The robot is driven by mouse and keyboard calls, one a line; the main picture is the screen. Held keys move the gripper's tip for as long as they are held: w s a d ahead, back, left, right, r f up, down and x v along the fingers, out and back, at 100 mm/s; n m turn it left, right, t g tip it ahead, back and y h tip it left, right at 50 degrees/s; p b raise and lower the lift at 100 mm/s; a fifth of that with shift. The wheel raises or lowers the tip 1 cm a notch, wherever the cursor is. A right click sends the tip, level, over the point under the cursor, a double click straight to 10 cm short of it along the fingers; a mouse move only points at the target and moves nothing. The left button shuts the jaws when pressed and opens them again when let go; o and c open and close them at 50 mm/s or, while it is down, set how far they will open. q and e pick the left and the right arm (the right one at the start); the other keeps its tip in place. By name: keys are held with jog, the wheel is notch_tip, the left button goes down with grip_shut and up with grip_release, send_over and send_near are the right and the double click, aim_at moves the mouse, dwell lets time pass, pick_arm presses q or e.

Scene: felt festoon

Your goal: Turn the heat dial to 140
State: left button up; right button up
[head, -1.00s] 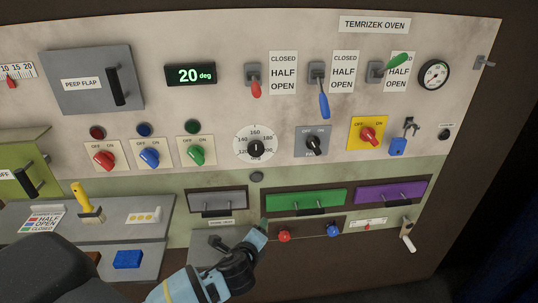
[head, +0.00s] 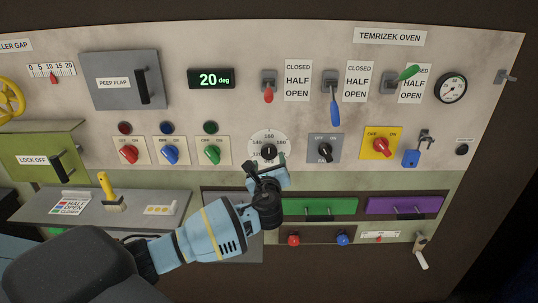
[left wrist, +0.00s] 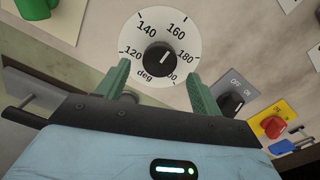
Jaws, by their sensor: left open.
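The heat dial (head: 268,146) is a round white scale plate with a black knob at its centre. In the left wrist view the dial (left wrist: 158,53) shows 120, 140, 160, 180 and a partly hidden 200; the knob's small white mark appears to point near 160. My left gripper (head: 267,163) is at the dial's lower edge in the head view. In the left wrist view my left gripper (left wrist: 159,72) is open, its green fingers apart on either side below the knob, with nothing between them. I cannot tell contact. My right gripper is not in view.
A green display (head: 211,78) reads 20 deg. A grey switch (head: 325,149) and a yellow switch (head: 381,143) sit right of the dial. A green-knob switch (head: 212,152) is on its left. Green (head: 319,206) and purple (head: 404,205) drawers lie below.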

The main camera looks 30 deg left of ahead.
aim_at(269, 153)
pick_arm(q)
jog(key=shift+x, duration=2.6)
jog(key=shift+d, duration=0.1)
jog(key=c, duration=1)
